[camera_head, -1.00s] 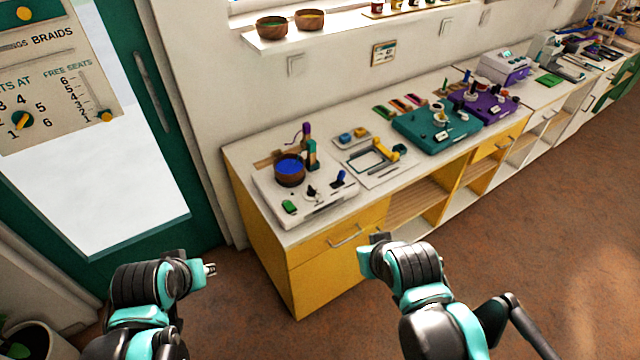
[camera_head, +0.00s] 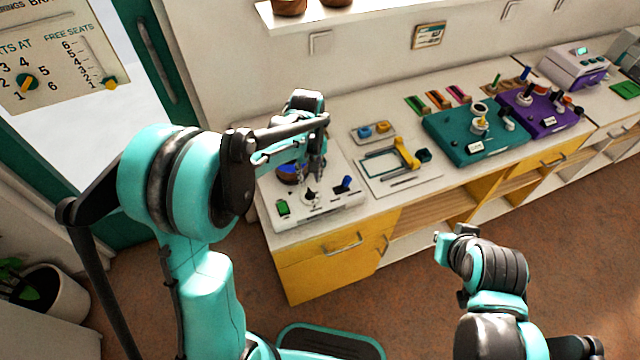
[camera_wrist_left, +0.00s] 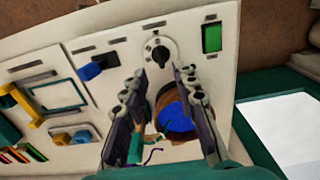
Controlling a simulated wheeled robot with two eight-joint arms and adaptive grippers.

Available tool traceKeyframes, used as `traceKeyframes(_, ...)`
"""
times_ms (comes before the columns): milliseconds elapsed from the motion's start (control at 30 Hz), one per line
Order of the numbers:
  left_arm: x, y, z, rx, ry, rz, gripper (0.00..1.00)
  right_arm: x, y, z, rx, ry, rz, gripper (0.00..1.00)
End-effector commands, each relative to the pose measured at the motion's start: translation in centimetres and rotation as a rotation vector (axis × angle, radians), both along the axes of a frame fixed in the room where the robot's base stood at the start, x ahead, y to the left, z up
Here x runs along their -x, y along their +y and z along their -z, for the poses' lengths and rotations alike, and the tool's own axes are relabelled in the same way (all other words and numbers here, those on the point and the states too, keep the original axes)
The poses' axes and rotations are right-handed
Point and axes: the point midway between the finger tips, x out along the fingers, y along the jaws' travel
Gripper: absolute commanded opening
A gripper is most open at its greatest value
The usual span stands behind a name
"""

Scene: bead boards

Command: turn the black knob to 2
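The black knob (camera_wrist_left: 159,53) sits on a round white dial on the white board (camera_wrist_left: 115,28); the dial's numbers are too small to read. In the left wrist view, my left gripper (camera_wrist_left: 161,72) is open, its fingertips apart just short of the knob, with nothing between them. In the head view, my left gripper (camera_head: 314,172) hangs over the white board (camera_head: 318,218) and partly covers the knob. My right gripper (camera_head: 442,240) is in front of the cabinet, away from the board; its fingers are too unclear to judge.
A green switch (camera_wrist_left: 212,38) and a blue switch (camera_wrist_left: 100,66) flank the knob. A bowl of blue beads (camera_wrist_left: 176,113) stands behind it, partly between the fingers in the wrist view. To the right are a framed board (camera_head: 371,184) and a teal board (camera_head: 452,146).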

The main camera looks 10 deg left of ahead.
Motion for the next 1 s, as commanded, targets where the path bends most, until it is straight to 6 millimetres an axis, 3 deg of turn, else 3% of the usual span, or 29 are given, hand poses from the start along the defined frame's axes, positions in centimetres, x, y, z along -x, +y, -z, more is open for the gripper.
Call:
traceKeyframes(333,0.0,0.0,5.7,0.0,-0.001,0.002,0.28,0.0,0.0,2.0,0.0,0.0,0.0,0.0)
traceKeyframes(733,0.0,0.0,6.6,0.0,-0.002,0.002,0.28,0.0,0.0,2.2,0.0,0.0,0.0,0.0)
traceKeyframes(767,0.0,0.0,6.6,0.0,-0.002,0.002,0.26,0.0,0.0,2.2,0.0,0.0,0.0,0.0)
traceKeyframes(867,0.0,0.0,6.6,0.0,-0.002,0.002,0.0,0.0,0.0,2.2,0.0,0.0,0.0,0.0)
traceKeyframes(1000,0.0,0.0,6.6,0.0,-0.002,0.002,0.0,0.0,0.0,2.2,0.0,0.0,0.0,0.0)
